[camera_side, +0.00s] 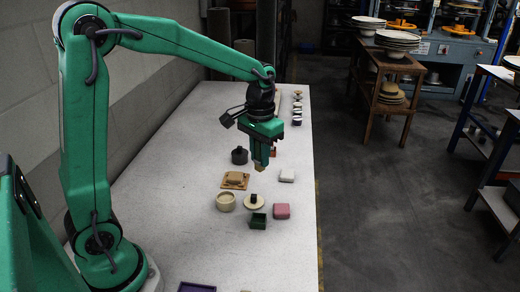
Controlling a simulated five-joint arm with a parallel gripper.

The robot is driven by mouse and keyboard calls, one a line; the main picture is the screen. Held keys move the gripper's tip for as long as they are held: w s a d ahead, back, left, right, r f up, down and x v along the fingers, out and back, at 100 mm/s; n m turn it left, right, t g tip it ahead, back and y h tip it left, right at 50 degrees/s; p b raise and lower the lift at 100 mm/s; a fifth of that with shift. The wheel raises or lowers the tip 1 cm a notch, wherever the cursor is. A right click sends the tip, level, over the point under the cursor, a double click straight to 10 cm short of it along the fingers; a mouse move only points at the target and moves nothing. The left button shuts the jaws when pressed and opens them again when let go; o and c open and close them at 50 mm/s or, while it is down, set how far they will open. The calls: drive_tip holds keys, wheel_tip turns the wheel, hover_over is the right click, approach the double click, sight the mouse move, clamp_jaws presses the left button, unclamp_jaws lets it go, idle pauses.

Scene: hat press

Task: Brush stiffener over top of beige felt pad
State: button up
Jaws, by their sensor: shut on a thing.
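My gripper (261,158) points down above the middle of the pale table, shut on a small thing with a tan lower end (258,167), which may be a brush. Its upper part is hidden by the fingers. To the left and below it in the picture, a tan square board (226,186) lies on the table with a small beige piece (236,176) on top, which may be the felt pad. The held thing appears above the table, to the right of the board, apart from it. I cannot make out any stiffener.
The table's near left is mostly bare.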

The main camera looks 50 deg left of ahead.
drive_tip(key=a+f+m, duration=0.1)
drive_tip(key=a+f, duration=0.2)
drive_tip(key=a, duration=0.6)
drive_tip(key=a+f, duration=0.2)
drive_tip(key=a, duration=0.6)
drive_tip(key=shift+w+f, duration=0.2)
drive_tip(key=shift+f, duration=1.35)
drive_tip(key=shift+w+f, duration=0.15)
drive_tip(key=shift+f, duration=2.25)
drive_tip(key=shift+w+d+f, duration=0.2)
drive_tip(key=shift+w+d, duration=0.9)
drive_tip(key=shift+s+a, duration=1)
drive_tip(key=shift+a, duration=0.2)
drive_tip(key=shift+w+a, duration=0.55)
drive_tip(key=shift+a, duration=0.05)
drive_tip(key=shift+w, duration=0.3)
drive_tip(key=shift+w+d, duration=1.05)
drive_tip(key=shift+d, duration=0.1)
drive_tip(key=shift+s+a, duration=1.25)
wheel_tip(320, 180, up, 8)
